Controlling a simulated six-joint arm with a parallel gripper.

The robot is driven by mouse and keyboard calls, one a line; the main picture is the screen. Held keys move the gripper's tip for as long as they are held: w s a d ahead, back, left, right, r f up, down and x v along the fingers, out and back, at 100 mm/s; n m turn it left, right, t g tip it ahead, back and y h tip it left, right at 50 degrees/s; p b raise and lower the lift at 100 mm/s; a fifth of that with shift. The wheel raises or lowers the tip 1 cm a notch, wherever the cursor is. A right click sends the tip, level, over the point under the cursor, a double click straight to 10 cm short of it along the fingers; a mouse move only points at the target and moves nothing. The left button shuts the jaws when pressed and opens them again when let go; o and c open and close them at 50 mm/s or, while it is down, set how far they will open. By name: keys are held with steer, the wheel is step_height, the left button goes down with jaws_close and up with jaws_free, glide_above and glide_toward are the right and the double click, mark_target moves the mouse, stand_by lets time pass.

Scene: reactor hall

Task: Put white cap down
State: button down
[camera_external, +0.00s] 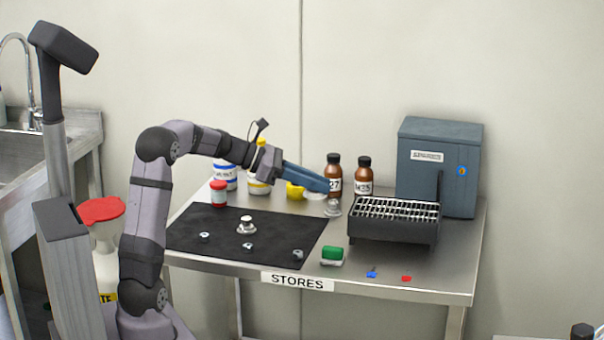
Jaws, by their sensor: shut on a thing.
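My gripper (327,186) is at the end of the blue fingers, above the back part of the steel table and left of the black rack. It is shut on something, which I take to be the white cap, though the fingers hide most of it. A small pale grey piece (333,208) shows just below the fingertips; I cannot tell whether it is held or stands on the table.
Several small metal pieces lie on the mat. The wire-topped rack (394,228) and grey-blue box (437,165) are right. A green-white block (332,255) lies in front.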

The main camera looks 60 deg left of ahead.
steer(key=s+a+r+n+p, duration=0.1)
steer(key=s+a+r+p, duration=0.1)
steer(key=a+r+p, duration=0.3)
steer(key=n+t+y+p, duration=0.2)
steer(key=n+y+p, duration=0.4)
steer(key=n+y, duration=0.3)
glide_above(259, 209)
step_height(259, 209, down, 6)
steer(key=r+m+y, duration=0.1)
steer(key=shift+d+f+b, duration=0.1)
steer(key=shift+f+b, duration=0.4)
steer(key=shift+f, duration=4.35)
steer(key=shift+f, duration=0.2)
steer(key=c, duration=1.6)
jaws_free()
steer(key=shift+o, duration=0.2)
steer(key=shift+r, duration=0.1)
